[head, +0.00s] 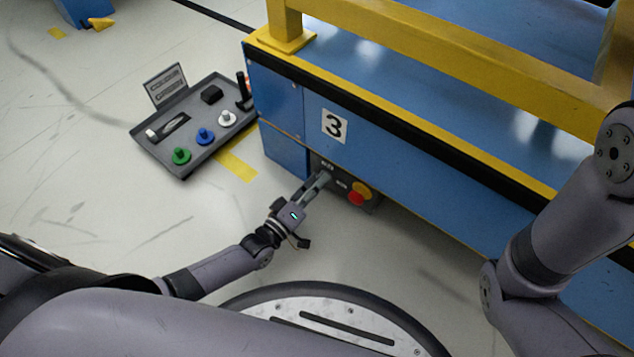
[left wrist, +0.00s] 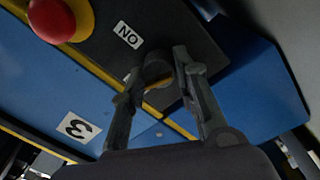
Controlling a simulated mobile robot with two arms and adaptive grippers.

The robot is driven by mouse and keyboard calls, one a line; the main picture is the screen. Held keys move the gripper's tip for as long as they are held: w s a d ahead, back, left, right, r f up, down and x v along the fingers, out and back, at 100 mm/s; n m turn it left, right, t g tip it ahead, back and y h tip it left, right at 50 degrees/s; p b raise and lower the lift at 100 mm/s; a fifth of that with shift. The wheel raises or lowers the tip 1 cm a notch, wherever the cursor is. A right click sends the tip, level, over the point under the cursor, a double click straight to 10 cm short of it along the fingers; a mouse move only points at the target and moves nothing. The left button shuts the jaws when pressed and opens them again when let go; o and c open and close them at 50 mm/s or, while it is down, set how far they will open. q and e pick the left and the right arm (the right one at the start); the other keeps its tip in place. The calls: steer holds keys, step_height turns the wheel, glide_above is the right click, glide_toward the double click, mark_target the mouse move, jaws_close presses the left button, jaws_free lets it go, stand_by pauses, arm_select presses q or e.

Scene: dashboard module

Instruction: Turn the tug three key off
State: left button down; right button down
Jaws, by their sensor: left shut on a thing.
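The blue tug (head: 285,100) bears a white plate with a 3 (head: 334,126). A dark key panel (head: 368,205) with small white labels sits low on its side. My left gripper (head: 322,179) reaches this panel and is shut. In the left wrist view, the fingers of my left gripper (left wrist: 155,74) hold the key (left wrist: 157,84), a dark round piece with an orange-brown part, at the panel. An ON label (left wrist: 130,36) is beside it. The fingers hide part of the key, and I cannot tell its turn angle. My right gripper is out of view.
A red button on a yellow base (head: 358,194) sits on the panel beside my gripper. A grey tray (head: 185,172) with green, blue and white knobs stands on the floor to the left. Yellow rails (head: 430,45) top the tug. The floor below the panel is clear.

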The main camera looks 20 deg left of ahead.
arm_select(q)
steer(key=shift+f+n, duration=0.1)
steer(key=shift+n, duration=1.6)
steer(key=c, duration=1.2)
jaws_free()
steer(key=shift+c, duration=0.2)
steer(key=v, duration=1.2)
steer(key=shift+s, duration=0.15)
